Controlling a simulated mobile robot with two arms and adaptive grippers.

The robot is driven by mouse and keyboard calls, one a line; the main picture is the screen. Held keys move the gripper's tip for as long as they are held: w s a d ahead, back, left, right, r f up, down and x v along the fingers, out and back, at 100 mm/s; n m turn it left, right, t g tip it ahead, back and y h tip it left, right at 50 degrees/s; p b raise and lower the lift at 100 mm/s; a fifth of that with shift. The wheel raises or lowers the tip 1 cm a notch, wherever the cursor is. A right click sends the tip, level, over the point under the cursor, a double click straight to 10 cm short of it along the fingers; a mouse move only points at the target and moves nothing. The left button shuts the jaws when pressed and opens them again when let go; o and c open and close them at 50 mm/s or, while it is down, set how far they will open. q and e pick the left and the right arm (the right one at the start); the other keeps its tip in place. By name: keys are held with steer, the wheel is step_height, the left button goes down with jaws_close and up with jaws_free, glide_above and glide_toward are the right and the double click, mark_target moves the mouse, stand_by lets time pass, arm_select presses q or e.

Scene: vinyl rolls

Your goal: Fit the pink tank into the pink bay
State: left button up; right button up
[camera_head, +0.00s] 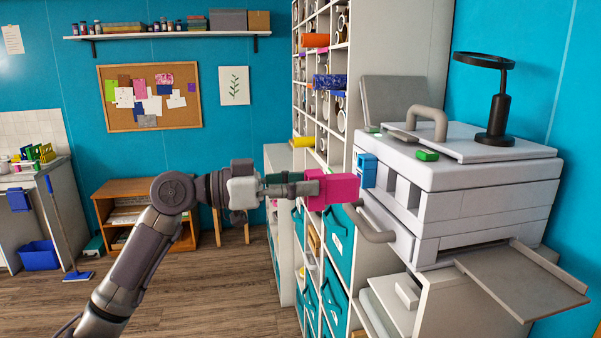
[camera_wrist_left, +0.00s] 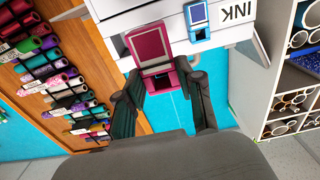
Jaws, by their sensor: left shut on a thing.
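The pink tank (camera_head: 335,190) is held level in my left gripper (camera_head: 308,188), which is shut on its near end. In the left wrist view the pink tank (camera_wrist_left: 134,42) has a pale panel and sits between the two dark fingers (camera_wrist_left: 163,95). Its far end points toward the white printer (camera_head: 480,172), close to the blue tank (camera_head: 367,171) on the printer's front. I cannot tell whether the pink tank touches the printer. The pink bay cannot be made out. My right gripper is not in view.
The blue tank (camera_wrist_left: 198,17) and an upside-down INK label (camera_wrist_left: 238,11) show beside the pink tank. A grey handle (camera_head: 376,225) juts out below it. A shelf of rolls (camera_head: 325,100) stands behind. A grey tray (camera_head: 525,282) sticks out at right.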

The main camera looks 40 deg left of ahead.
mark_target(335, 177)
arm_select(q)
steer(key=shift+s+r, duration=0.15)
steer(key=shift+s, duration=0.3)
steer(key=shift+p+x, duration=1.55)
steer(key=shift+x, duration=1.5)
steer(key=shift+w, duration=0.2)
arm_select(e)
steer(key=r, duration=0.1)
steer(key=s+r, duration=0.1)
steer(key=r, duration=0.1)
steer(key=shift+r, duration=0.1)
arm_select(q)
steer(key=shift+d+b, duration=0.1)
steer(key=shift+b, duration=0.2)
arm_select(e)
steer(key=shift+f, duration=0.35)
arm_select(q)
steer(key=shift+p+x, duration=1.2)
steer(key=shift+x, duration=1.3)
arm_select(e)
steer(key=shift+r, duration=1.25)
